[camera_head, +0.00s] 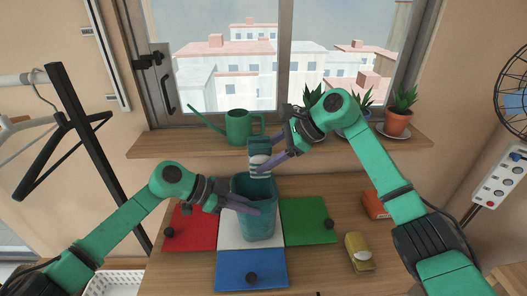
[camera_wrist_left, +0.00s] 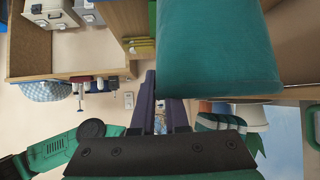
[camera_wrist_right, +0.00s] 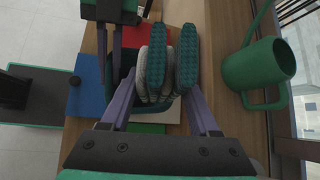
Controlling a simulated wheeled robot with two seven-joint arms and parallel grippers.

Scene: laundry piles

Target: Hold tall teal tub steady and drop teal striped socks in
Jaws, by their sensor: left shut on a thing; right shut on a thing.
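The tall teal tub (camera_head: 262,222) stands upright on the table's coloured mats. My left gripper (camera_head: 252,207) is shut on its wall at the near left; the tub also fills the upper part of the left wrist view (camera_wrist_left: 215,50). The teal striped socks (camera_head: 260,157) hang above the tub's mouth, between the fingers of my right gripper (camera_head: 268,162), which is shut on them. In the right wrist view the socks (camera_wrist_right: 160,65) show white and grey bands with teal soles. The tub's inside is mostly hidden.
Red (camera_head: 192,228), green (camera_head: 308,222) and blue (camera_head: 250,270) mats with dark knobs lie around the tub. A yellow object (camera_head: 358,252) and an orange box (camera_head: 376,205) are at right. A green watering can (camera_head: 240,128) and potted plants (camera_head: 397,122) stand on the sill behind.

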